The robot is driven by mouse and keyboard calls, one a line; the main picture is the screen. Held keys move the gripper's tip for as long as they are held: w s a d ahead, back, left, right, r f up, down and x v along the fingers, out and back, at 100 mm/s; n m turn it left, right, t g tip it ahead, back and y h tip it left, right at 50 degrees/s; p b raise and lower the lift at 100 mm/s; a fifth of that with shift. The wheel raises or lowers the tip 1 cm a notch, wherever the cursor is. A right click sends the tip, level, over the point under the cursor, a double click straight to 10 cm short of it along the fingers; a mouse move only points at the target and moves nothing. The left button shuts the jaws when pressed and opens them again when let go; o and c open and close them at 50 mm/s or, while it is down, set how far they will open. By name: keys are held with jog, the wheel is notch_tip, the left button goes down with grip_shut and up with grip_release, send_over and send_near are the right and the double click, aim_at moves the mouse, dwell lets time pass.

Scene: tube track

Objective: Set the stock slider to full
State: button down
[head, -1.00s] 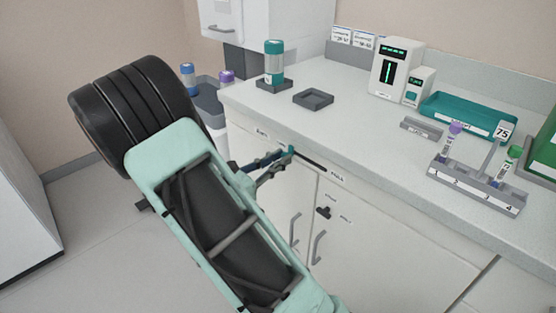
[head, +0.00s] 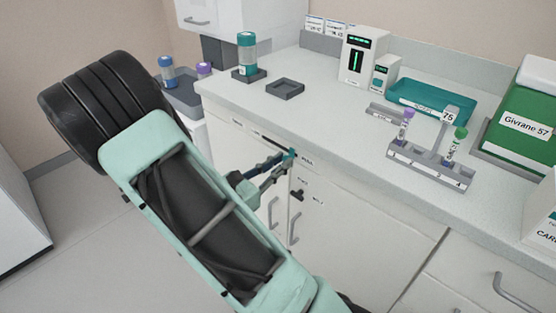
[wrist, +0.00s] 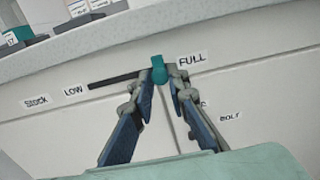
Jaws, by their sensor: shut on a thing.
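The stock slider is a teal knob (wrist: 158,70) in a dark horizontal slot (wrist: 112,80) on the counter's front panel. The labels "Stock" and "LOW" are left of the slot and "FULL" (wrist: 191,60) is right of it. The knob is at the slot's right end, close beside the "FULL" label. My gripper (wrist: 162,82) is shut on the knob, one finger on each side. In the head view the knob (head: 290,154) also shows at my gripper's fingertips, with the slot running to its left.
A black turn knob (head: 297,195) sits on the panel below. Cabinet handles (head: 294,227) stick out lower down. On the counter are a tube rack (head: 428,170), a teal tray (head: 400,92), a green box (head: 520,125) and an empty grey holder (head: 285,88).

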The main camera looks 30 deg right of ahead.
jog(key=shift+s+f, duration=0.1)
jog(key=shift+s, duration=0.15)
jog(key=c, duration=1.8)
grip_release()
jog(key=shift+d, duration=0.1)
jog(key=shift+c, duration=0.2)
jog(key=v, duration=1.2)
